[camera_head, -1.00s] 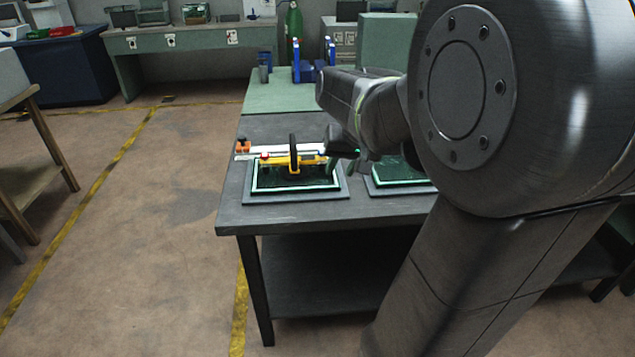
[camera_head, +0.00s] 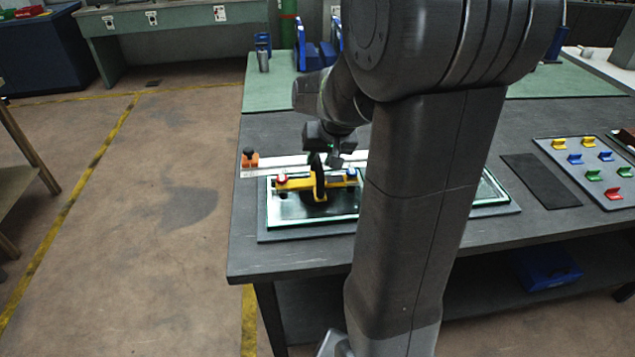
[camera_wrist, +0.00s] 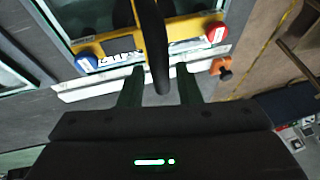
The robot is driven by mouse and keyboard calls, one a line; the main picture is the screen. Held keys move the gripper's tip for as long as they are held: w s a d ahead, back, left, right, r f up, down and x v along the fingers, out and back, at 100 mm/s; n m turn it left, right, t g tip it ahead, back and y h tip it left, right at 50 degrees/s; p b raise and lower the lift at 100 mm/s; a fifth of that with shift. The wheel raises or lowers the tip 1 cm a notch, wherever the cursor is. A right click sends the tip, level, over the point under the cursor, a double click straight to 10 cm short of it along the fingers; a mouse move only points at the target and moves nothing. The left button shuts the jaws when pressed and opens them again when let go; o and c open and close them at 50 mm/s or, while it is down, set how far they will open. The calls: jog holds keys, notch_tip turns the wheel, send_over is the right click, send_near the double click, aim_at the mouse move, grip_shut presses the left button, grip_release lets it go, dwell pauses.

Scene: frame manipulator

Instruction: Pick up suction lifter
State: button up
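The suction lifter (camera_head: 290,184) is a yellow bar with a black handle across its middle and a red and a blue knob at its ends. It lies over a dark framed glass panel (camera_head: 284,212) on the table. In the wrist view the lifter's yellow bar (camera_wrist: 188,31) and black handle (camera_wrist: 153,45) show close up. My gripper (camera_wrist: 160,72) is open, with its two fingers apart and the handle's end reaching between them. No finger visibly touches the handle.
A pale metal bar with an orange clamp (camera_head: 249,158) lies behind the lifter. To the right are a dark mat (camera_head: 541,181) and a grey board with several coloured clips (camera_head: 590,190). Blue stands (camera_head: 301,50) are on the green mat at the back.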

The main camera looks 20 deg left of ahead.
jog(key=shift+x, duration=2.6)
jog(key=shift+s, duration=0.1)
grip_shut()
